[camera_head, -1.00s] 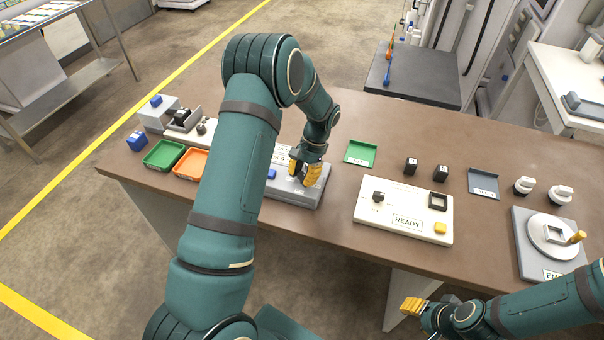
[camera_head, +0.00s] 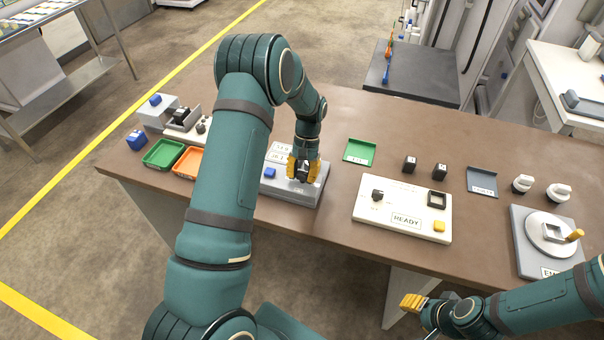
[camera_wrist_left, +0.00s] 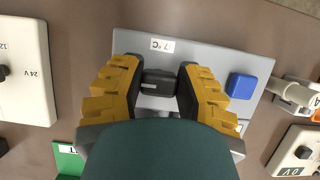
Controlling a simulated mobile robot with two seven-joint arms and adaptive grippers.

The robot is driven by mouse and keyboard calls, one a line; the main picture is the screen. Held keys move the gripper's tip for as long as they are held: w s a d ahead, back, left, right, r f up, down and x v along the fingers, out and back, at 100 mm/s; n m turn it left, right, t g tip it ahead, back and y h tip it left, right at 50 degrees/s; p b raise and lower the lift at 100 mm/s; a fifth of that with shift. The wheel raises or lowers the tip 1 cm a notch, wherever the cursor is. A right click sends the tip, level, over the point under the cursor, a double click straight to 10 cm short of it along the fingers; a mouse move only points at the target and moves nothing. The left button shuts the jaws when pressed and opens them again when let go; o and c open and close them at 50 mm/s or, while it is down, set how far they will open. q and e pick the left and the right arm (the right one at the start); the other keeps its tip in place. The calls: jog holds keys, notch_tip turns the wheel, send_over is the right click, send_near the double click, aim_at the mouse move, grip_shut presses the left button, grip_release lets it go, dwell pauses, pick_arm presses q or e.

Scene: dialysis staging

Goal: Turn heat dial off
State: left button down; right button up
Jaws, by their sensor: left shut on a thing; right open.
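The heat unit is a grey panel (camera_head: 287,193) near the table's front edge, also in the left wrist view (camera_wrist_left: 205,58). It has a blue button (camera_head: 269,173) and a white "°C" label (camera_wrist_left: 161,45). My left gripper (camera_head: 303,171) points down over its right part. In the left wrist view the yellow-padded fingers (camera_wrist_left: 158,88) are shut on a dark dial (camera_wrist_left: 158,82), one on each side. The gripper hides part of the dial, and its marking cannot be read. My right gripper (camera_head: 413,303) is open and empty, in front of the table.
A cream panel (camera_head: 380,222) with a black knob, "READY" label and yellow button sits right of the heat unit. Green (camera_head: 361,151) and grey (camera_head: 482,181) trays and two black blocks lie behind it. Green and orange trays (camera_head: 187,163) are left, partly behind my arm.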

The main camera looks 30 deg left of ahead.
pick_arm(q)
jog(key=shift+f, duration=0.1)
jog(key=c, duration=0.6)
grip_release()
jog(key=v, duration=1.2)
jog(key=shift+s, duration=0.1)
